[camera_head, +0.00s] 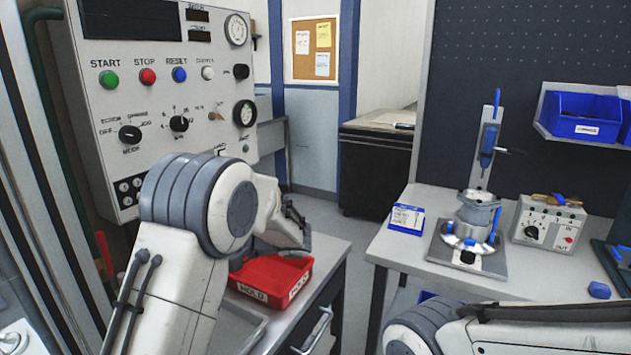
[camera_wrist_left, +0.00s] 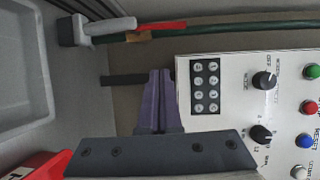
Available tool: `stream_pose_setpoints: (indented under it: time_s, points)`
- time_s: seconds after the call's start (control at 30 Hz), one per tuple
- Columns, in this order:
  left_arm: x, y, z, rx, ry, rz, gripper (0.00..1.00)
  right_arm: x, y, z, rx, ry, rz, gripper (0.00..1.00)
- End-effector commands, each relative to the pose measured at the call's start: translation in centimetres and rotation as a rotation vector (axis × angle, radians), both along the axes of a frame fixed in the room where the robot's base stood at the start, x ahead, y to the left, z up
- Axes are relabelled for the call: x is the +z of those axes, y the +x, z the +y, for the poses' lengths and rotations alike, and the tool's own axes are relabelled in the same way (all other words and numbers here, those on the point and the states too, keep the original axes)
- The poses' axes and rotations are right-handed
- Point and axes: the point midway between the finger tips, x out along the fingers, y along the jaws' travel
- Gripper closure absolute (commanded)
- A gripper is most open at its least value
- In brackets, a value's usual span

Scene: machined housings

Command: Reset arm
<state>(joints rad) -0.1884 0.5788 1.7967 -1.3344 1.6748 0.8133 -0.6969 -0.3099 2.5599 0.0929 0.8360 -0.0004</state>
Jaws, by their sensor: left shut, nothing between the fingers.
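My left arm (camera_head: 200,215) rises across the left of the head view, in front of the control panel (camera_head: 165,60). My left gripper (camera_wrist_left: 158,100) shows in the left wrist view with its purple fingers together and nothing between them. Beside its fingers is the panel's keypad (camera_wrist_left: 205,85), and the knobs and coloured buttons lie further right. Whether the fingers touch the panel is unclear. In the head view the arm's bulk largely hides this gripper. My right arm (camera_head: 530,330) lies low at the right, with its gripper out of view.
A red box (camera_head: 270,275) sits on the left bench close to my left arm. A grey tray (camera_wrist_left: 60,60) is at the wrist view's left. The right bench holds a fixture with a metal housing (camera_head: 478,212), a blue-framed card (camera_head: 406,218) and a control box (camera_head: 548,222). Floor shows between benches.

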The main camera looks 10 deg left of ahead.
Motion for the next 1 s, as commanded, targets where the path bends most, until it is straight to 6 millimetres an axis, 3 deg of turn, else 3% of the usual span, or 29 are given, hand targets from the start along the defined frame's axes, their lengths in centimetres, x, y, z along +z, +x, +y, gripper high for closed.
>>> stream_pose_setpoints:
  time_s: [0.17,0.4,0.5,0.6,0.77,1.0]
  points:
    - [-1.9,-6.0,-6.0,-0.072,-0.381,0.159,1.0,1.2,0.0,0.0,0.0,0.0,0.0,1.0]
    - [-6.2,-18.3,-18.5,-0.317,-1.04,0.371,1.0,2.8,0.0,0.0,0.0,0.0,0.0,1.0]
    - [-6.8,-22.5,-22.7,-0.424,-1.255,0.404,1.0,3.2,0.0,0.0,0.0,0.0,0.0,1.0]
    - [-7.0,-25.5,-25.6,-0.505,-1.406,0.412,1.0,3.5,0.0,0.0,0.0,0.0,0.0,1.0]
    - [-6.9,-27.5,-27.7,-0.569,-1.522,0.404,1.0,3.7,0.0,0.0,0.0,0.0,0.0,1.0]
    - [-6.9,-27.7,-27.9,-0.571,-1.531,0.403,1.0,3.7,0.0,0.0,0.0,0.0,0.0,1.0]
